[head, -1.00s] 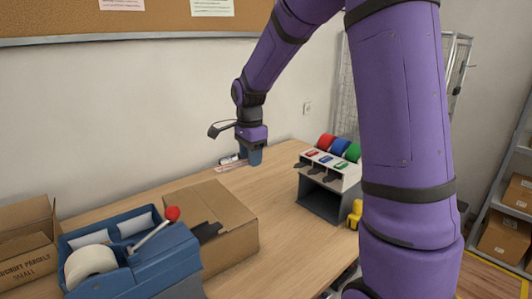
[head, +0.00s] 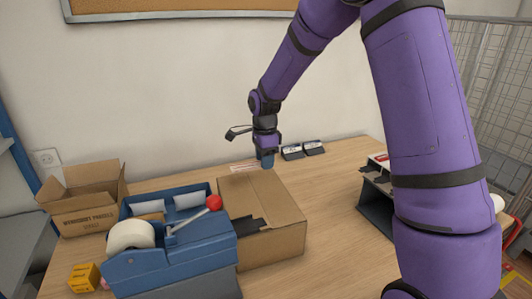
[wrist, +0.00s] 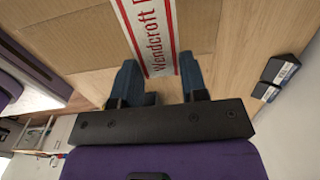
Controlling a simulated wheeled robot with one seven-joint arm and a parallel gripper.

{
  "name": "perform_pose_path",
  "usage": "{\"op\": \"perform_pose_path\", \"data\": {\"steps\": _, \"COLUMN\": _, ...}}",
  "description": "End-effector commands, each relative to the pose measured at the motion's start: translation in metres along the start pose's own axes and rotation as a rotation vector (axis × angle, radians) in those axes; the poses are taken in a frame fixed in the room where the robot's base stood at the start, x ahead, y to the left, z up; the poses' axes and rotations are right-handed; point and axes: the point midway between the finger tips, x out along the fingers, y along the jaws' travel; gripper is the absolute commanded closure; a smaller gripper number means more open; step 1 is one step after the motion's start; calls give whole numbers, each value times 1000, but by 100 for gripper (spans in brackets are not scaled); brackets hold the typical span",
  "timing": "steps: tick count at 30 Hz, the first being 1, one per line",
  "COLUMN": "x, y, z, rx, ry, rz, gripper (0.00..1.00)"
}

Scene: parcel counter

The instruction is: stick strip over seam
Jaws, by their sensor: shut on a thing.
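My gripper (head: 265,162) is shut on a white strip with red edges and red lettering (wrist: 150,30). The strip shows between the blue fingers (wrist: 159,68) in the wrist view and runs away from them over cardboard. In the head view the strip (head: 243,167) reaches left from the fingertips. A closed cardboard box (head: 280,205) stands on the counter, and my gripper is at its far edge. The box top also shows in the wrist view (wrist: 60,30). I cannot tell whether the strip touches the box.
A blue tape dispenser (head: 180,262) with a red-knobbed lever stands left of the box, close against it. An open carton (head: 85,213) is at far left. Two dark blocks with white labels (head: 303,150) lie right of my gripper. The counter right of the box (head: 335,200) is clear.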

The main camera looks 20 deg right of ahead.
Motion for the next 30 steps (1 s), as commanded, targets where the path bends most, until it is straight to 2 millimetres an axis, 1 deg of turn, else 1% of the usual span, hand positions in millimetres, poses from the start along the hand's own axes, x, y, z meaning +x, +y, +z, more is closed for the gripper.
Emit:
{"op": "perform_pose_path", "data": {"steps": 1, "x": 6, "y": 0, "z": 0, "rx": 0, "ry": 0, "rz": 2, "gripper": 68}}
{"op": "perform_pose_path", "data": {"steps": 6, "x": 24, "y": 0, "z": -1, "rx": 2, "ry": 0, "rz": 3, "gripper": 68}}
{"op": "perform_pose_path", "data": {"steps": 15, "x": 51, "y": 0, "z": 0, "rx": 1, "ry": 0, "rz": 1, "gripper": 68}}
{"op": "perform_pose_path", "data": {"steps": 21, "x": 61, "y": 0, "z": 0, "rx": 0, "ry": 0, "rz": 1, "gripper": 68}}
{"op": "perform_pose_path", "data": {"steps": 30, "x": 63, "y": 0, "z": 0, "rx": 1, "ry": 0, "rz": 0, "gripper": 68}}
